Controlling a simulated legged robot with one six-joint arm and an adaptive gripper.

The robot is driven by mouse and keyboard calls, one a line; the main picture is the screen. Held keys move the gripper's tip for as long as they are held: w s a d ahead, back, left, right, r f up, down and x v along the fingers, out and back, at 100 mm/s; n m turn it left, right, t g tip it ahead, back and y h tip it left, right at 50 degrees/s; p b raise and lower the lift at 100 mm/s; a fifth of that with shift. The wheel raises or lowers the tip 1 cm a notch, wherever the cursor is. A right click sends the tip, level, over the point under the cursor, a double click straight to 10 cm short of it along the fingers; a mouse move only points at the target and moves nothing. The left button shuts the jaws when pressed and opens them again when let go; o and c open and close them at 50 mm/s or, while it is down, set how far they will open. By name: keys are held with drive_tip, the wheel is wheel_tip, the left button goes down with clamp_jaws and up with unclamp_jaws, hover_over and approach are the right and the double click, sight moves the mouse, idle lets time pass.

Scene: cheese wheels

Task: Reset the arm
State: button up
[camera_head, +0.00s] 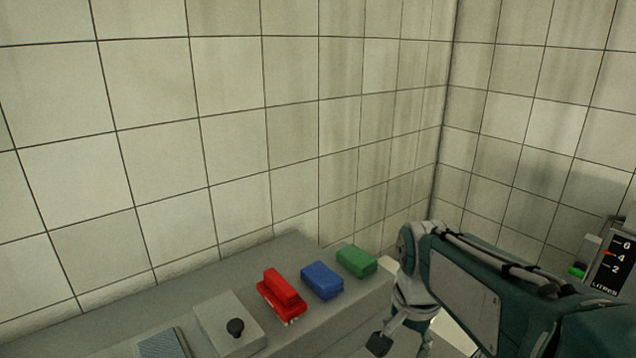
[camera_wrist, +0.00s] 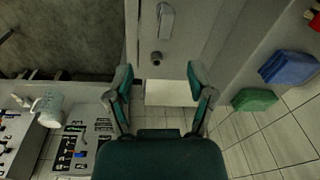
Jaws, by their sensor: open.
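My gripper (camera_wrist: 160,85) is open in the wrist view, its two fingers spread apart with nothing between them. In the head view my arm reaches in from the lower right and bends down, with my gripper (camera_head: 402,342) low beside the grey ledge. The gripper is right of the coloured blocks and apart from them. A pale rectangular patch (camera_wrist: 170,93) shows beyond the fingers in the wrist view; whether it is near them I cannot tell.
On the grey ledge (camera_head: 345,310) sit a stacked red item (camera_head: 281,290), a blue block (camera_head: 322,280), a green block (camera_head: 356,261) and a black knob (camera_head: 235,327). A litre gauge (camera_head: 615,262) stands right. The wrist view shows a white jug (camera_wrist: 48,107) by control panels.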

drive_tip(key=s+r+n+t, duration=0.1)
drive_tip(key=s+n+t, duration=0.3)
drive_tip(key=s+n, duration=0.4)
drive_tip(key=s, duration=0.3)
drive_tip(key=shift+s+n+t, duration=0.2)
drive_tip(key=shift+n+t, duration=0.1)
drive_tip(key=shift+r, duration=0.1)
drive_tip(key=shift+c, duration=0.9)
drive_tip(key=shift+a, duration=0.15)
